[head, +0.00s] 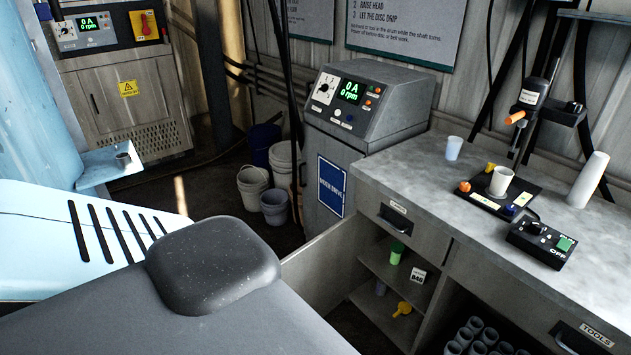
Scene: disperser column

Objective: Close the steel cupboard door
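The steel cupboard is the grey unit under the bench at the right, and its front opening (383,272) shows. Its door (325,268) appears to be the grey panel standing out from the left side of the opening, so it is open. The lower part of the door is hidden behind the large grey shape in the foreground. Inside on the shelves are a green-topped container (396,254), a small white labelled block (418,275) and a yellow scoop-like item (402,309). Neither of my grippers is in view.
The bench top (440,190) carries a cup (453,148), a stirrer stand (528,130), a white cylinder (588,180) and a control box (541,243). A drive cabinet (340,150) stands behind the door. Several buckets (253,185) stand on the floor. A drawer (399,222) is above the opening.

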